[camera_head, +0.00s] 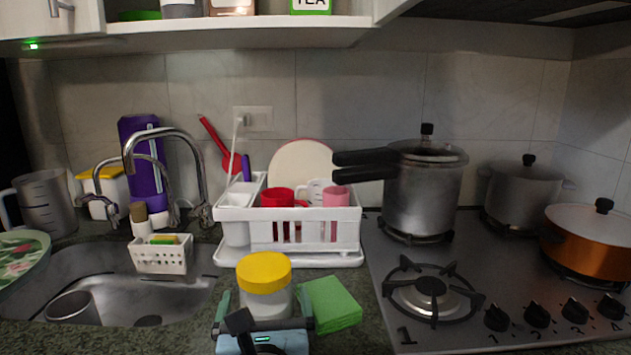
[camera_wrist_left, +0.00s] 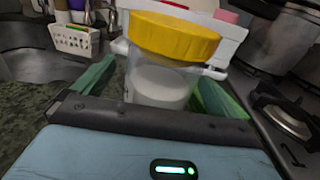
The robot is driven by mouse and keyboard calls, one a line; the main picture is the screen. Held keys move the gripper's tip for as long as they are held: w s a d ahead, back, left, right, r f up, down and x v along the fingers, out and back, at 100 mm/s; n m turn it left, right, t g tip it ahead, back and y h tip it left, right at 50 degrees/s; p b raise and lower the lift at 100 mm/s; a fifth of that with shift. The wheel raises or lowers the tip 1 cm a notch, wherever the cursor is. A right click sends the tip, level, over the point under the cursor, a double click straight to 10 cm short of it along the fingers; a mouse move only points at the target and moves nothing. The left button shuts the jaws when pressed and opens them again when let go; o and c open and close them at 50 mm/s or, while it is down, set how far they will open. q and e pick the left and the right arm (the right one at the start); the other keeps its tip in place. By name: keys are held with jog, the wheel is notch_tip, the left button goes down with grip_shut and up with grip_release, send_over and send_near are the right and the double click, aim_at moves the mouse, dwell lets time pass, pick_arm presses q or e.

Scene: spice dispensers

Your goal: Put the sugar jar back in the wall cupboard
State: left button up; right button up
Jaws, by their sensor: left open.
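The sugar jar (camera_head: 265,302), clear with a yellow lid and white contents, stands upright on the counter in front of the dish rack. In the left wrist view the jar (camera_wrist_left: 160,82) is close ahead, between the fingers. My left gripper (camera_head: 262,306) is open, with one green finger on each side of the jar; I cannot tell whether they touch it. The gripper also shows in the left wrist view (camera_wrist_left: 154,92). The wall cupboard (camera_head: 235,37) is at the top, its visible section open, with several containers on its shelf. My right gripper is not in view.
A green cloth or sponge stack (camera_head: 331,303) lies just right of the jar. The white dish rack (camera_head: 305,231) stands behind it. The sink (camera_head: 180,300) and tall faucet (camera_head: 163,133) are left; the stove (camera_head: 385,262) with pots is right. A cupboard door (camera_head: 25,20) is at upper left.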

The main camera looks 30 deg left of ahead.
pick_arm(q)
jog(key=shift+w+a, duration=0.15)
jog(key=shift+w, duration=0.05)
jog(key=shift+c, duration=0.4)
jog(key=c, duration=1.4)
jog(key=shift+r, duration=0.15)
jog(key=shift+c, duration=1)
jog(key=shift+r, duration=0.1)
